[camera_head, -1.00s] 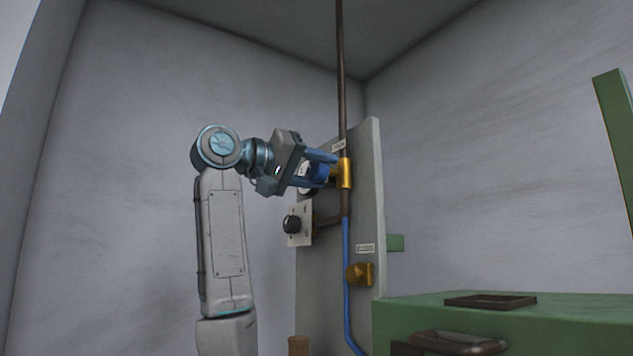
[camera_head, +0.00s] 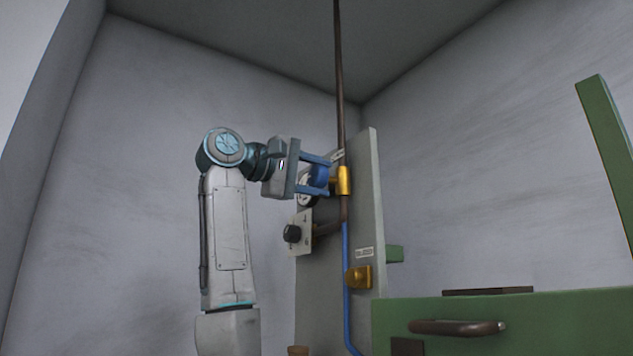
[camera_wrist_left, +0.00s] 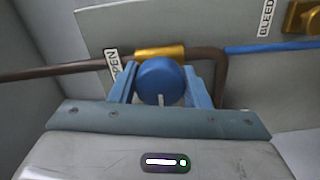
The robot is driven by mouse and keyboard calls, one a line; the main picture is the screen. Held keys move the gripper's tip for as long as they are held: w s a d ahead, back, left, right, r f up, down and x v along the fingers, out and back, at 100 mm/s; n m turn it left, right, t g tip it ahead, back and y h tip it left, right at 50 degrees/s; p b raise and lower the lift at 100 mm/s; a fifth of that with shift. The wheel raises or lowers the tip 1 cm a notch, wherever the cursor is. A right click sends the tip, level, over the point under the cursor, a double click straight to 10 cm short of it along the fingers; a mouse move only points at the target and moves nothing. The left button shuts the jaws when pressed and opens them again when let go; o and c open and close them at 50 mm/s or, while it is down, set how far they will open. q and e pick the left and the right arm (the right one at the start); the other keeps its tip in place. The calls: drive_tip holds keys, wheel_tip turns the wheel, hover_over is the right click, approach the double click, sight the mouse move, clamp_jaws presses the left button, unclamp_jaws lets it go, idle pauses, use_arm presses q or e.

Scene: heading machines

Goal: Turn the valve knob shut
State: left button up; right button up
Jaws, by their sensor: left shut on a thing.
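The blue valve knob (camera_head: 319,176) sits on a brass valve body (camera_head: 343,180) on the pipe, in front of the grey panel. In the left wrist view the knob (camera_wrist_left: 160,80) shows a white mark at its near edge, and an "OPEN" label (camera_wrist_left: 113,65) is to its left. My left gripper (camera_head: 321,175) is shut on the knob, with one blue finger on each side; the fingers also show in the left wrist view (camera_wrist_left: 160,90). My right gripper is not in view.
A black dial (camera_head: 292,233) on a small plate is below the knob. A brass bleed fitting (camera_head: 359,276) is lower on the grey panel (camera_head: 365,220). A green cabinet (camera_head: 560,320) with a dark handle stands at the lower right.

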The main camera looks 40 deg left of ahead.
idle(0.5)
use_arm(q)
drive_tip(key=o, duration=1)
drive_tip(key=shift+w, duration=0.1)
drive_tip(key=shift+c, duration=0.2)
drive_tip(key=b+v, duration=0.4)
drive_tip(key=v, duration=0.6)
drive_tip(key=shift+s+a, duration=0.15)
drive_tip(key=shift+s, duration=0.15)
drive_tip(key=shift+f, duration=0.1)
